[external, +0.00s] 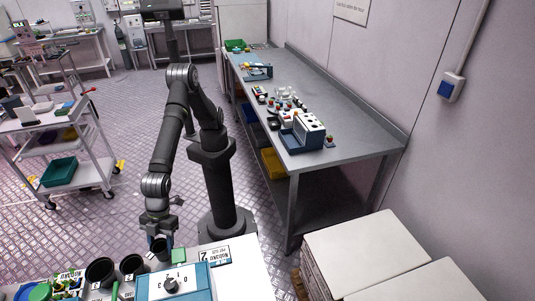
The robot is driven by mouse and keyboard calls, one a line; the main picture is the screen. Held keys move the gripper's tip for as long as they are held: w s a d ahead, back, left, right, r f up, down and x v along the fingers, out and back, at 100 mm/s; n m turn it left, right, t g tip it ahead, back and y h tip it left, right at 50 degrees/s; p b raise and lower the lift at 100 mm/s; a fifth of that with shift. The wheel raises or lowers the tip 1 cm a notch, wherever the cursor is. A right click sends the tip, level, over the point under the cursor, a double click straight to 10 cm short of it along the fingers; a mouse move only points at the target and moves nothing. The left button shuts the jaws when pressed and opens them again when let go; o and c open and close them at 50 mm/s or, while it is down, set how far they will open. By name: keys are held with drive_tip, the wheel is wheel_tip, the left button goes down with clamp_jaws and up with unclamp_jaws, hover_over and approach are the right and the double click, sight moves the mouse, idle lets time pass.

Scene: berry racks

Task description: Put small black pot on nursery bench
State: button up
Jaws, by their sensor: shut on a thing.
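My gripper (160,236) points down at the near end of the white bench (238,275), low over its far edge. It is shut on a small black pot (160,249), which looks upright. I cannot tell whether the pot touches the bench top. Two other black pots, one larger (100,271) and one (131,265), stand to its left.
A blue-and-white box with a knob (174,286) stands just in front of the gripper. A small green block (178,255) is right of the held pot. Green plants (65,284) crowd the left. A long grey table (330,160) and white boxes (365,250) stand right.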

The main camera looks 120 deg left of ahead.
drive_tip(key=shift+f, duration=1.6)
drive_tip(key=o, duration=0.9)
drive_tip(key=shift+f, duration=0.1)
drive_tip(key=v, duration=1.2)
